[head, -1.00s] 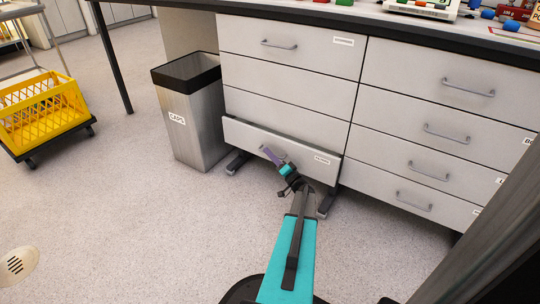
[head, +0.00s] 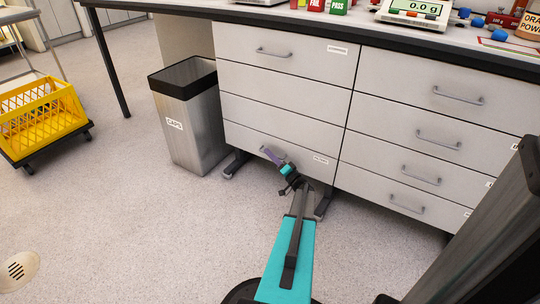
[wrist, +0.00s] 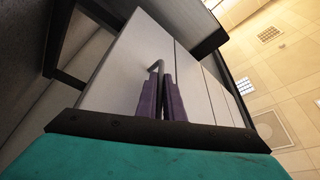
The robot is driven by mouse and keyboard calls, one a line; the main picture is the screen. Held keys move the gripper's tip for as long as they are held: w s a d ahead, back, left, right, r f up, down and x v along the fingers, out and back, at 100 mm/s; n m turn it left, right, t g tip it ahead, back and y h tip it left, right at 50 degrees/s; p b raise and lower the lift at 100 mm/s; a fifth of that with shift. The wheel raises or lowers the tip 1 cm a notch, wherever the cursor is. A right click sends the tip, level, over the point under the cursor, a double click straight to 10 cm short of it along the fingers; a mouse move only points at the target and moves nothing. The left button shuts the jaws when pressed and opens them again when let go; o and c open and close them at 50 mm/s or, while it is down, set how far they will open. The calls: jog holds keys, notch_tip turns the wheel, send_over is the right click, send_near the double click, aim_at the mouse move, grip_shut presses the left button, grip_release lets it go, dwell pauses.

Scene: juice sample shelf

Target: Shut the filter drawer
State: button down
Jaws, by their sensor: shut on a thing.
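The filter drawer (head: 300,158) is the bottom drawer of the left column, with a small white label too small to read surely. Its front looks flush with the drawer fronts above, with only a thin seam. My gripper (head: 270,154) is at the left part of this front, its purple fingers shut on the drawer's grey handle. In the wrist view the fingers (wrist: 161,98) close around the handle (wrist: 156,67), which stands out from the pale drawer front (wrist: 122,65). The fingers hide part of the handle.
A grey bin (head: 190,125) labelled CAPS stands left of the drawers. A yellow crate (head: 40,115) sits on a trolley at the far left. Other closed drawers (head: 400,150) are on the right. The floor in front is clear.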

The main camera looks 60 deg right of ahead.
jog(key=c, duration=2.2)
grip_release()
jog(key=shift+d, duration=0.4)
jog(key=shift+s+a, duration=0.1)
jog(key=shift+a, duration=0.05)
jog(key=p+v, duration=0.4)
jog(key=v, duration=0.9)
jog(key=shift+s+a+f+p, duration=0.15)
jog(key=shift+s+a+p, duration=0.05)
jog(key=shift+s+p, duration=0.15)
jog(key=shift+w, duration=0.1)
